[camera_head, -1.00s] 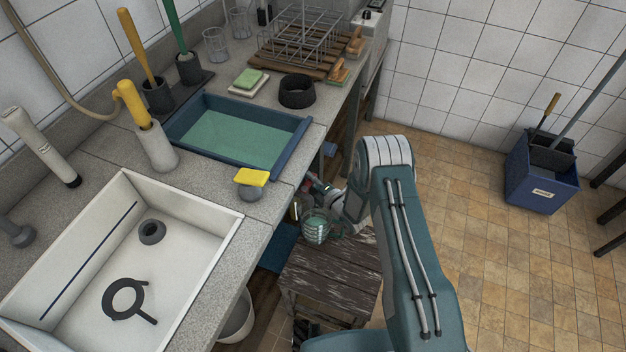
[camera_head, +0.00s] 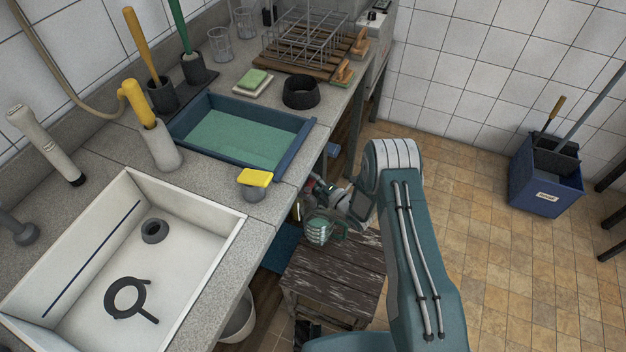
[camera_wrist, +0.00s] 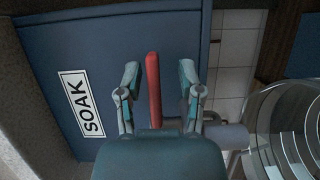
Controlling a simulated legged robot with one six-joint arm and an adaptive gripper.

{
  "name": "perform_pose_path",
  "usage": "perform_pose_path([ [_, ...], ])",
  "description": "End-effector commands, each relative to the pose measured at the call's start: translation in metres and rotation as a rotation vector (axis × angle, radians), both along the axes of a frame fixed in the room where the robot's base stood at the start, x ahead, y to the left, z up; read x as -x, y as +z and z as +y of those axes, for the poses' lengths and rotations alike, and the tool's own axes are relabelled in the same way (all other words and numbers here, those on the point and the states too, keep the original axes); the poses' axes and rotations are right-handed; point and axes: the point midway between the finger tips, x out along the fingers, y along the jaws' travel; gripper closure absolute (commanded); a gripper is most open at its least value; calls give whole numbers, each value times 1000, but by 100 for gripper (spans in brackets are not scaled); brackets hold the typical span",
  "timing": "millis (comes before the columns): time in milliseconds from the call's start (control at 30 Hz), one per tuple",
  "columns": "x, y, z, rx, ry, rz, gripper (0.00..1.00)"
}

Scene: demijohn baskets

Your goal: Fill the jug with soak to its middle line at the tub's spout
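The blue tub (camera_head: 293,146) of green soak stands on the counter. Its side, labelled SOAK (camera_wrist: 81,104), fills much of the wrist view (camera_wrist: 70,45). A red lever (camera_wrist: 154,90) stands between the fingers of my gripper (camera_wrist: 158,88), which is open with a gap on both sides of it. A grey spout (camera_wrist: 228,134) shows right of the fingers. The clear jug (camera_wrist: 290,130) is at the right edge, partly cut off. In the head view the jug (camera_head: 318,231), with a green handle, is at the wooden stool; my gripper is largely hidden there. I cannot tell its fill level.
The stool (camera_head: 335,268) stands beside the counter. A white sink (camera_head: 200,216) lies at the left, with a yellow sponge (camera_head: 256,178) on the counter between sink and tub. A blue mop bucket (camera_head: 540,187) stands on the floor at right. Open tiled floor lies between.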

Motion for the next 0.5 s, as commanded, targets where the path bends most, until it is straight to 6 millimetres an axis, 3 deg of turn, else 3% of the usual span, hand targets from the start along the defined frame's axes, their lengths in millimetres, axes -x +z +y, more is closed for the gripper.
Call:
perform_pose_path([
  [267,4,2,-6,-2,-2,-3,51],
  [500,32,1,-39,-1,-4,0,51],
])
